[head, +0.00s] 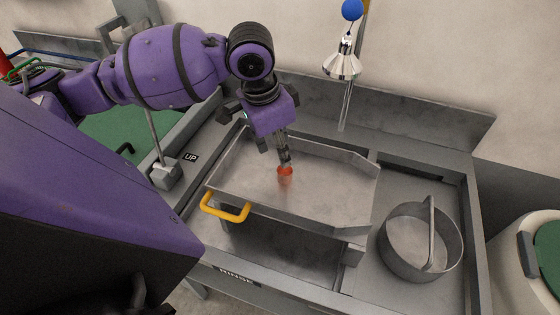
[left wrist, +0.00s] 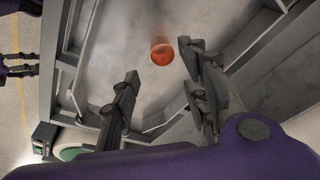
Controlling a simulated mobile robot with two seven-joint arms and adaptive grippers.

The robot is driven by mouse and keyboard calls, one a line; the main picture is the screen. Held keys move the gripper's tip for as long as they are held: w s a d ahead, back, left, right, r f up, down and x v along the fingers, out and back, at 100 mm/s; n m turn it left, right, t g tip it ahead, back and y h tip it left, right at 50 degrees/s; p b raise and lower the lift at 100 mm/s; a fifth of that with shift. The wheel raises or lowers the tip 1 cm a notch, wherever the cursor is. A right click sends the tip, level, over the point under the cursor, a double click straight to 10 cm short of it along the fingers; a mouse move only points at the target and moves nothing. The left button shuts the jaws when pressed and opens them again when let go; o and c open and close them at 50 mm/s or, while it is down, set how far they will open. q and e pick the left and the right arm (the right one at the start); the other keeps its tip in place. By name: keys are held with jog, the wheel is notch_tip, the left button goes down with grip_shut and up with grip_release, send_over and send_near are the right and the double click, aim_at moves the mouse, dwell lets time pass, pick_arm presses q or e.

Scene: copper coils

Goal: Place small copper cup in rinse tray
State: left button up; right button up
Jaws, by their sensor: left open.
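The small copper cup (head: 285,177) is inside the rinse tray (head: 232,172), a grey metal tray with a yellow handle. It appears to be on the tray floor, upright as far as I can tell. My left gripper (head: 284,158) points down into the tray just above and behind the cup. In the left wrist view the gripper (left wrist: 158,62) is open, and the cup (left wrist: 161,52) shows beyond the fingertips, closer to the right finger; no grip on it shows. At the left edge of that view, dark fingers beside purple look like my right gripper (left wrist: 18,64); their opening is unclear.
A round metal pan (head: 391,247) with an upright bar stands on the counter right of the tray. A metal lamp-like fitting (head: 342,66) with a blue ball hangs behind. A block with a lever (head: 165,174) is at the left, beside an UP label.

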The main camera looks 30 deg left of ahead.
pick_arm(q)
jog(key=shift+s+a+r, duration=0.1)
jog(key=shift+s+r, duration=0.1)
jog(key=shift+r, duration=0.65)
jog(key=shift+s+a+r, duration=0.1)
jog(key=shift+s+r, duration=0.05)
jog(key=shift+r, duration=0.7)
